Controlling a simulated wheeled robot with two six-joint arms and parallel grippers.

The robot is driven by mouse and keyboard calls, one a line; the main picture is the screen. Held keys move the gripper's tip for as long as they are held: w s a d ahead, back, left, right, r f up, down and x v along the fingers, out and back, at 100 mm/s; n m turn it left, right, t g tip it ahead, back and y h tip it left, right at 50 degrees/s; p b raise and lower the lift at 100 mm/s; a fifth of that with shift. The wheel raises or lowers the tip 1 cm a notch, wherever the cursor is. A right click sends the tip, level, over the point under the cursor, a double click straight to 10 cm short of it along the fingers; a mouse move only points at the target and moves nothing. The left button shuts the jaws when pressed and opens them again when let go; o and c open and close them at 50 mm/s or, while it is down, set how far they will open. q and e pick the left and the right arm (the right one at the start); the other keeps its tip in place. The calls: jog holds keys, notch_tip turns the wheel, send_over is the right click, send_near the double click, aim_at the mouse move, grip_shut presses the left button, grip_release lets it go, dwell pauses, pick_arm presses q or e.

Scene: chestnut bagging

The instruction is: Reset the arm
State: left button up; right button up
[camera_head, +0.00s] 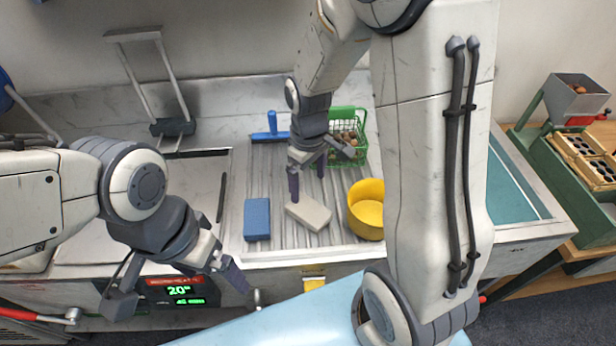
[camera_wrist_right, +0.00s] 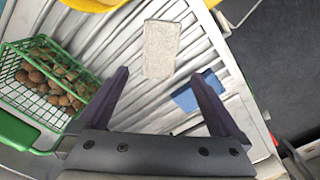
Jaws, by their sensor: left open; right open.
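My left gripper (camera_head: 182,283) is open and empty at the lower left of the head view, in front of the counter edge and the green-lit display. My right gripper (camera_head: 308,176) is open above the ribbed steel surface. In the right wrist view its two dark fingers (camera_wrist_right: 160,98) are spread with nothing held between them. A pale grey block (camera_head: 308,213) lies just in front of it; the block also shows beyond the fingertips in the right wrist view (camera_wrist_right: 161,49). A green wire basket (camera_head: 359,150) with brown chestnuts stands beside the right gripper.
A blue block (camera_head: 257,219) and a yellow round container (camera_head: 367,209) stand on the ribbed surface (camera_head: 283,240). A blue-handled scraper (camera_head: 271,130) lies behind. A green machine with a hopper (camera_head: 574,100) stands at far right. A metal frame (camera_head: 152,85) rises at back left.

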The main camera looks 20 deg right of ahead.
aim_at(308, 210)
jog(key=shift+r, duration=0.7)
notch_tip(308, 210, down, 13)
jog(key=shift+r+p, duration=0.2)
jog(key=shift+p, duration=0.2)
notch_tip(308, 210, up, 2)
jog(key=shift+r, duration=0.7)
jog(key=shift+f, duration=0.1)
